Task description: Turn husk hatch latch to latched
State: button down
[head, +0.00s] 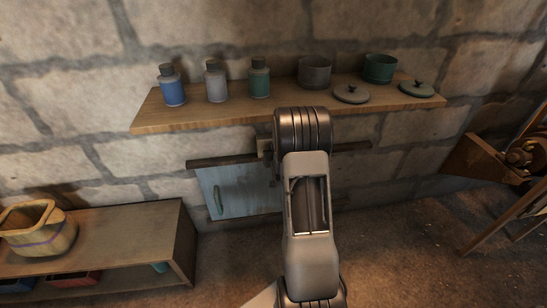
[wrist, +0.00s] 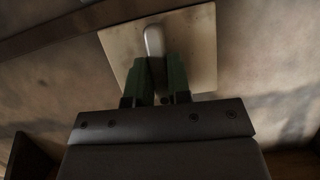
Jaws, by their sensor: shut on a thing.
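In the wrist view, my gripper (wrist: 158,75) has its two dark green fingers closed on a light grey, rounded latch lever (wrist: 154,40). The lever stands in front of a pale square plate (wrist: 195,45) on the wall; its lower part is hidden between the fingers. My arm hides the panel's right part, the gripper and the latch in that view.
A wooden shelf (head: 200,118) above holds several bottles, two pots and two lids, close to my arm. A low bench (head: 125,232) with a basket (head: 38,228) stands at left. A wooden machine frame (head: 480,165) stands at right. The floor between is clear.

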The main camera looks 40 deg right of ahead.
jog(key=shift+w+n, duration=0.1)
jog(key=shift+n, duration=0.2)
dwell(0.4)
jog(key=c, duration=1.1)
grip_release()
jog(key=shift+o, duration=0.2)
jog(key=p+v, duration=0.1)
jog(key=v, duration=1.3)
jog(key=shift+a+p, duration=0.15)
jog(key=shift+p, duration=0.25)
jog(key=shift+w, duration=0.1)
